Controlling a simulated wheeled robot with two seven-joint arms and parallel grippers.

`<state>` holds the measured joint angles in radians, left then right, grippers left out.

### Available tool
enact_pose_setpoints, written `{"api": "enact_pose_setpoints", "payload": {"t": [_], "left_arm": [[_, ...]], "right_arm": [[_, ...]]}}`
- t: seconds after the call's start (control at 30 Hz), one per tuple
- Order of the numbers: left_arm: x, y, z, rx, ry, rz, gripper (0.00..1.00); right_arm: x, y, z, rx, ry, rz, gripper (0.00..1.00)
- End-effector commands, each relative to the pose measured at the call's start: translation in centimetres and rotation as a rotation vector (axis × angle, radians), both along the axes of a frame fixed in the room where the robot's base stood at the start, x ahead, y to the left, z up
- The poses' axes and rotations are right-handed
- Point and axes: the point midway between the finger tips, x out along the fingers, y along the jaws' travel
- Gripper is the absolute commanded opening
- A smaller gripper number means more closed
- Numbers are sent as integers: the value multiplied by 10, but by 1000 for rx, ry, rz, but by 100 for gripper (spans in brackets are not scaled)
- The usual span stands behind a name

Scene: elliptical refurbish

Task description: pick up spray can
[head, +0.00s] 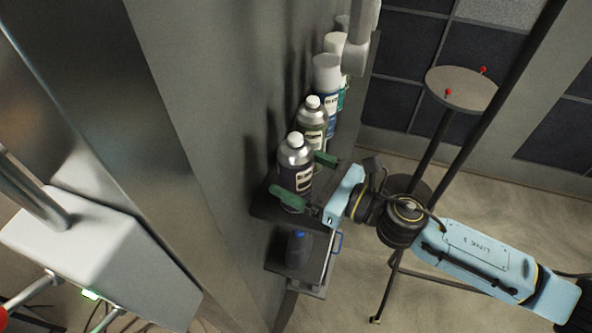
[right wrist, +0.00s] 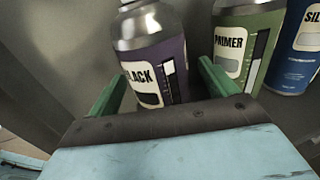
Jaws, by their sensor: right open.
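A purple-labelled spray can marked "BLACK" (head: 295,167) stands upright at the near end of a row of cans on a wall shelf. It also shows in the right wrist view (right wrist: 156,60). My right gripper (head: 304,178) is open, with one green finger on each side of this can. In the right wrist view the fingers (right wrist: 160,90) flank its lower body, and I cannot tell whether they touch it. A green can marked "PRIMER" (head: 312,119) stands just behind it, close to one finger. My left gripper is not in view.
A blue-labelled can (head: 327,85) and white-capped containers continue the row along the shelf (head: 262,209). A lower shelf (head: 277,262) holds a dark item with a blue top. The grey wall (head: 215,90) borders the cans. A round-topped stand (head: 462,92) is at the right.

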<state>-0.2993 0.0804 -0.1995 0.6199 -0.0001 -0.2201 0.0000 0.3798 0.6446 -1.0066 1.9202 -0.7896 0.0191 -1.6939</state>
Motion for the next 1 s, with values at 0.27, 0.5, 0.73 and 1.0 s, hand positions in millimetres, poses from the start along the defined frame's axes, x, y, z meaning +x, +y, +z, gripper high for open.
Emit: {"api": "enact_pose_setpoints", "payload": {"t": [0.27, 0.5, 0.73, 1.0], "left_arm": [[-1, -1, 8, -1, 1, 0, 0], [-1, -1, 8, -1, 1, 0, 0], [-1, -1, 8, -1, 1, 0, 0], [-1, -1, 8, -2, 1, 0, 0]], "right_arm": [[15, 24, 0, 0, 0, -1, 85], [15, 24, 0, 0, 0, -1, 80], [15, 24, 0, 0, 0, -1, 49], [15, 24, 1, 2, -2, 0, 32]]}}
